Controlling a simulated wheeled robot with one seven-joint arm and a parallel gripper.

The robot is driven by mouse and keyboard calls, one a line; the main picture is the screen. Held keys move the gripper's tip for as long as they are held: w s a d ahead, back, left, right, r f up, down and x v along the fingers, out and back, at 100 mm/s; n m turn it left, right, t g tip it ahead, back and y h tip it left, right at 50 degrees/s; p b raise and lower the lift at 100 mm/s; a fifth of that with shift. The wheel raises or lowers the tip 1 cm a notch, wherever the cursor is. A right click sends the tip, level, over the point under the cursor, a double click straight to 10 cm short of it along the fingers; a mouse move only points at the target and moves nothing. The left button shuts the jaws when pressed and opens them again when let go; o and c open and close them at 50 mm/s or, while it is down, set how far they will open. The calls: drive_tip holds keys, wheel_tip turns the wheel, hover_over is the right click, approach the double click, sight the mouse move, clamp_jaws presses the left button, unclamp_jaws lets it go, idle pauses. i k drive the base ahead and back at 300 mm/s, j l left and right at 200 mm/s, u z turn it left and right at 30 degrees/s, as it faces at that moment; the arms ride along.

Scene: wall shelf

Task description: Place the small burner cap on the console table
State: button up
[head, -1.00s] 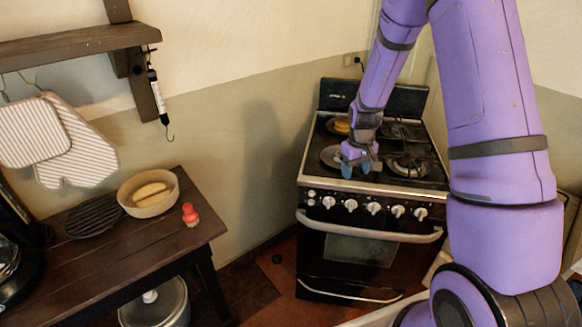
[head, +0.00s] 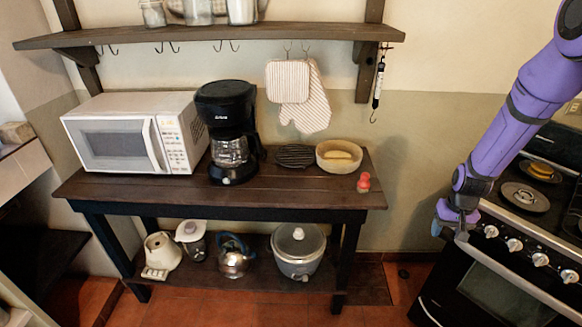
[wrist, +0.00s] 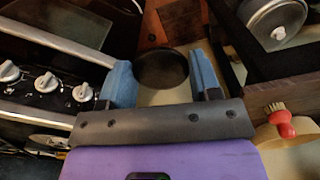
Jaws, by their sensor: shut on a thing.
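My gripper (head: 452,217) hangs in the gap between the console table and the stove, left of the stove's front. In the wrist view its blue fingers (wrist: 163,72) are shut on the small burner cap (wrist: 162,66), a dark round disc between the fingertips. In the head view the cap cannot be made out. The console table (head: 225,196) is dark wood and stands left of the gripper, apart from it. Its right end also shows in the wrist view (wrist: 283,90).
On the table stand a microwave (head: 135,132), a coffee maker (head: 228,125), a dark round trivet (head: 295,156), a bowl (head: 338,163) with a yellow item, and a red brush (head: 364,183). The front middle is bare. A shelf (head: 215,35) hangs above; the stove (head: 490,265) is at right.

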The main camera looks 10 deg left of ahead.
sight(196, 187)
drive_tip(key=u, duration=1.65)
drive_tip(key=i+l+u, duration=0.35)
drive_tip(key=i+l, duration=0.4)
drive_tip(key=i, duration=0.25)
drive_tip(key=i+l, duration=0.1)
drive_tip(key=i, duration=0.2)
